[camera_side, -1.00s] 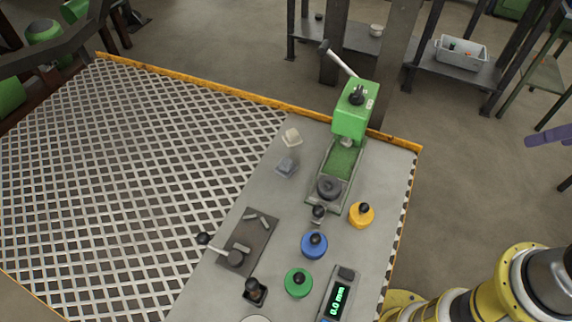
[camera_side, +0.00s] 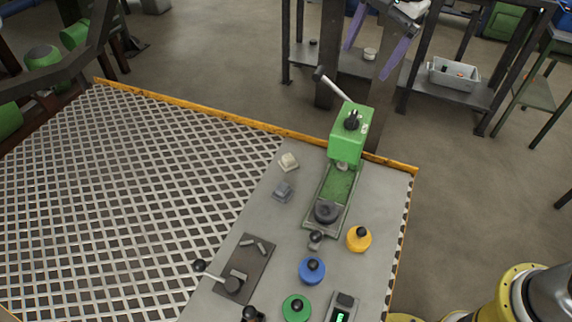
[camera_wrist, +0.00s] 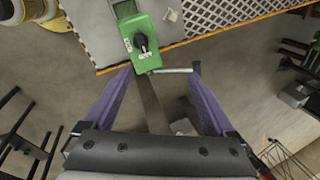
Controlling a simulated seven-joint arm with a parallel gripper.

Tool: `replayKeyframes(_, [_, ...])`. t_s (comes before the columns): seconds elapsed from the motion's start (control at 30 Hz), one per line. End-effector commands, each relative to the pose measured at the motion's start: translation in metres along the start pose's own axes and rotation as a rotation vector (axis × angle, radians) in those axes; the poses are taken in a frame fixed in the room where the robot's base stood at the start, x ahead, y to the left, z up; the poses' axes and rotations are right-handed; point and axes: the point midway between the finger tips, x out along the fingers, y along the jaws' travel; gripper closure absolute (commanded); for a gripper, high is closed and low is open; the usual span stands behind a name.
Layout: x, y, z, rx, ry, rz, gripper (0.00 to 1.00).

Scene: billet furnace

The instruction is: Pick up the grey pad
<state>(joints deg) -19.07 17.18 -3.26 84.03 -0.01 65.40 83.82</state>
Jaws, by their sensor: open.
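The grey pad (camera_side: 283,191) is a small blue-grey block lying on the light grey table, left of the green press. A cream pad (camera_side: 288,162) lies just behind it and also shows in the wrist view (camera_wrist: 171,15). I cannot make out the grey pad in the wrist view. My gripper (camera_side: 365,62) has two purple fingers, spread apart with nothing between them. In the side view it appears up and to the right of the pads, beyond the press. The wrist view shows the fingers (camera_wrist: 158,73) with the press ahead of them.
The green press (camera_side: 347,130) with its raised lever (camera_side: 332,88) stands between my gripper and the pads in the picture. Blue (camera_side: 312,270), green (camera_side: 297,308) and yellow (camera_side: 358,239) knobbed discs stand in front. A white lattice (camera_side: 130,190) lies left. Shelving stands behind.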

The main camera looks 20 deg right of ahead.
Motion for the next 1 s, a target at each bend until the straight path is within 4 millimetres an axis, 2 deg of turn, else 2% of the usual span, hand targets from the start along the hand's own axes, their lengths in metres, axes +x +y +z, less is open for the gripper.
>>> replayKeyframes(0.03, [0.024,-0.014,0.013,0.002,-0.011,0.03,0.1])
replayKeyframes(0.2, [0.098,-0.043,0.057,-0.016,-0.033,0.116,0.1])
replayKeyframes(0.3, [0.142,-0.048,0.084,-0.061,-0.043,0.166,0.1])
replayKeyframes(0.43, [0.188,-0.04,0.112,-0.109,-0.049,0.231,0.1])
replayKeyframes(0.5, [0.204,-0.032,0.123,-0.128,-0.051,0.262,0.1])
replayKeyframes(0.63, [0.221,-0.024,0.135,-0.15,-0.053,0.29,0.1])
replayKeyframes(0.77, [0.235,-0.018,0.136,-0.152,-0.053,0.291,0.1])
replayKeyframes(1.0, [0.278,-0.006,0.137,-0.152,-0.053,0.29,0.1])
